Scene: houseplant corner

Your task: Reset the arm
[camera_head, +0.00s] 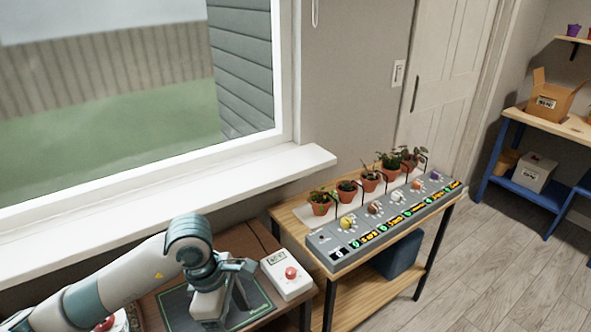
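My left arm comes in from the lower left and bends down at a teal and grey joint. My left gripper (232,297) is over the dark mat (262,312) on the brown table. Its fingers are small and partly hidden by its own body, so I cannot tell whether it is open or shut. I see nothing held in it. My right gripper is out of view.
A white box with a red button (290,273) stands right of the mat. A grey control panel (328,257) with several coloured knobs lies on a wooden table, with several potted plants (370,180) behind it. The window sill (150,205) runs behind my arm.

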